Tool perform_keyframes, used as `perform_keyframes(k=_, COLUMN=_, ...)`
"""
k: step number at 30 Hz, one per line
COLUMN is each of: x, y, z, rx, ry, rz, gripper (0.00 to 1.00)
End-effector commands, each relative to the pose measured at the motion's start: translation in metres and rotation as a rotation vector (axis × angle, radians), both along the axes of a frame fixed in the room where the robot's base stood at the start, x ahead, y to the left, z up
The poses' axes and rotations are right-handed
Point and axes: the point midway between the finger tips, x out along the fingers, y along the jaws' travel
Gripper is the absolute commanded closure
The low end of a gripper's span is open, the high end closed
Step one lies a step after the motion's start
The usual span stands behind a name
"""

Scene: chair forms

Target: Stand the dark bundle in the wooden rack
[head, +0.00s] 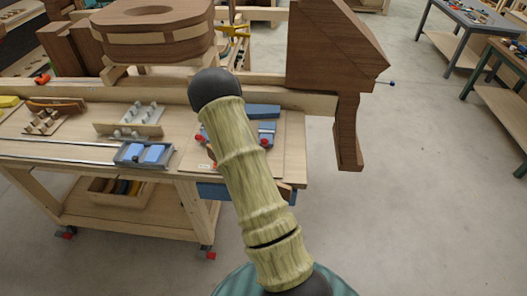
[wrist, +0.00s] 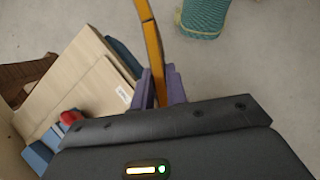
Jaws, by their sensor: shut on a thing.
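My gripper (wrist: 160,88) has purple fingers and is shut on a long, thin orange-brown strip (wrist: 152,45). In the wrist view the strip runs from the fingers to the top edge, over bare floor beside a pale board. In the head view I cannot make out the fingers behind my arm. No clear dark bundle shows apart from a brown elongated piece (head: 55,104) at the bench's left. A small wooden stand with holes (head: 45,123) lies just in front of it; I cannot tell whether this is the rack.
The wooden workbench (head: 90,150) holds a blue-and-grey tool (head: 145,154), a pale piece with knobs (head: 130,128) and a pale board (head: 290,150) at its right. A large brown wooden form (head: 330,50) stands behind. Open floor (head: 430,180) lies to the right.

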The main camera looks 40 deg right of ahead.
Motion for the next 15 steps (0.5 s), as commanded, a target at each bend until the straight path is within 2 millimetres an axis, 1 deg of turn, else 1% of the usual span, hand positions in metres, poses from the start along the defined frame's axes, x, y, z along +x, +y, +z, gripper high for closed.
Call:
perform_keyframes(k=1, x=0.001, y=0.020, z=-0.015, rx=0.002, ry=0.003, rz=-0.033, gripper=1.00)
perform_keyframes(k=3, x=0.001, y=0.044, z=-0.032, rx=0.002, ry=0.004, rz=-0.090, gripper=1.00)
perform_keyframes(k=5, x=0.000, y=0.064, z=-0.048, rx=0.001, ry=0.004, rz=-0.139, gripper=1.00)
perform_keyframes(k=6, x=-0.001, y=0.077, z=-0.059, rx=0.002, ry=0.004, rz=-0.171, gripper=1.00)
perform_keyframes(k=8, x=-0.002, y=0.096, z=-0.077, rx=0.002, ry=0.004, rz=-0.216, gripper=1.00)
perform_keyframes(k=9, x=-0.004, y=0.107, z=-0.090, rx=0.001, ry=0.004, rz=-0.245, gripper=1.00)
perform_keyframes(k=12, x=-0.007, y=0.130, z=-0.121, rx=0.000, ry=0.002, rz=-0.304, gripper=1.00)
perform_keyframes(k=15, x=-0.009, y=0.144, z=-0.142, rx=0.001, ry=0.000, rz=-0.340, gripper=1.00)
